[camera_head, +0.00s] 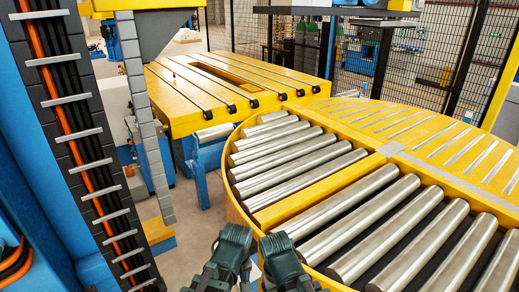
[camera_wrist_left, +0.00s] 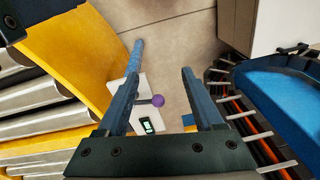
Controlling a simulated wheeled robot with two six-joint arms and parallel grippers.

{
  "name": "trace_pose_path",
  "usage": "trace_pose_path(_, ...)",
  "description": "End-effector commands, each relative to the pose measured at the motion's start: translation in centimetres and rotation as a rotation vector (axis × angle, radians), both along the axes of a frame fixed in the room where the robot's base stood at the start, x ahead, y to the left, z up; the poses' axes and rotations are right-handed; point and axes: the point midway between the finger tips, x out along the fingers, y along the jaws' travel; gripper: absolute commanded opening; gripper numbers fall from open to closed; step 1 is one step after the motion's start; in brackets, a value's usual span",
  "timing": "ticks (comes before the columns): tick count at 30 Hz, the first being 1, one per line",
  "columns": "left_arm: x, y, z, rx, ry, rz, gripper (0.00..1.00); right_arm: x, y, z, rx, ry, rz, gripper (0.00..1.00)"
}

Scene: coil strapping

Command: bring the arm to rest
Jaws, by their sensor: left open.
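Two dark jointed parts of my own arms stand side by side at the bottom middle of the head view, and I cannot make out any fingers on them. In the left wrist view my left gripper (camera_wrist_left: 160,72) is open. Its two dark blue fingers stand well apart with nothing held between them. Behind the gap lie the floor and a white block with a purple ball and a small lit screen, clear of the fingertips. My right gripper does not show in either view.
A round yellow roller table (camera_head: 240,205) with steel rollers fills the right. A yellow slotted table (camera_head: 165,105) stands behind it. A blue column with a black cable chain (camera_head: 75,125) rises at the left. A mesh fence (camera_head: 440,55) stands at the back. Bare floor shows between.

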Motion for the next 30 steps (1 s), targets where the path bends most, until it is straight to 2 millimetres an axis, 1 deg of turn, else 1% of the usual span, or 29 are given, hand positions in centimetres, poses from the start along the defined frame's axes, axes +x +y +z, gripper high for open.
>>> trace_pose_path(1, -0.9, -0.3, -0.9, 0.009, 0.021, -0.120, 0.69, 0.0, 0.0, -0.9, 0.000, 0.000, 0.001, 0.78)
trace_pose_path(3, -1.9, -0.6, -1.5, 0.021, 0.053, -0.289, 0.69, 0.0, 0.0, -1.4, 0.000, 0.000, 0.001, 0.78)
trace_pose_path(6, -3.0, -0.8, -2.0, 0.030, 0.090, -0.491, 0.69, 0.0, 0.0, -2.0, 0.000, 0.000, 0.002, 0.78)
trace_pose_path(9, -3.7, -1.1, -2.4, 0.034, 0.117, -0.639, 0.69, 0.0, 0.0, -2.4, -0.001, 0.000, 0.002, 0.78)
trace_pose_path(12, -4.2, -1.2, -2.5, 0.037, 0.133, -0.728, 0.69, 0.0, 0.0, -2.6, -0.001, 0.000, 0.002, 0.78)
trace_pose_path(17, -4.4, -1.2, -2.5, 0.037, 0.143, -0.775, 0.69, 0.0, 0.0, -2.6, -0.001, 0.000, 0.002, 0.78)
trace_pose_path(30, -4.3, -1.2, -2.5, 0.037, 0.141, -0.772, 0.69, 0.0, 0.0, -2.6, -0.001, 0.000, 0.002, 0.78)
